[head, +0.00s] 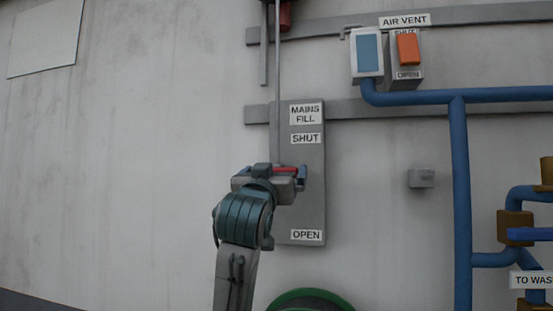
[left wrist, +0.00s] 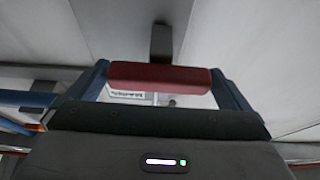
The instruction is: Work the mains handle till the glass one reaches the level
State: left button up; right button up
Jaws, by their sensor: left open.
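The red mains handle (head: 285,169) is on a grey panel (head: 311,200) labelled MAINS FILL, with SHUT near the top and OPEN near the bottom. The handle is between the two labels, a little below SHUT. A thin rod (head: 278,90) runs up from it. My left gripper (head: 282,176) is open at the handle. In the left wrist view the red bar (left wrist: 160,77) lies across between the two fingers; I cannot tell whether they touch it. I cannot make out a glass or a level mark. My right gripper is out of view.
An AIR VENT panel with an orange handle (head: 408,49) stands at the upper right, beside a pale box with a blue face (head: 369,52). Blue pipes (head: 460,190) run down the right. A small grey box (head: 421,178) is on the wall.

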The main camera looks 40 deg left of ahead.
pick_arm(q)
jog(key=shift+p+x, duration=0.35)
jog(key=shift+x, duration=0.85)
jog(key=shift+w, duration=0.1)
jog(key=shift+c, duration=1.1)
jog(key=c, duration=0.9)
notch_tip(320, 180, up, 4)
jog(key=shift+r+p, duration=0.15)
jog(key=shift+p, duration=0.6)
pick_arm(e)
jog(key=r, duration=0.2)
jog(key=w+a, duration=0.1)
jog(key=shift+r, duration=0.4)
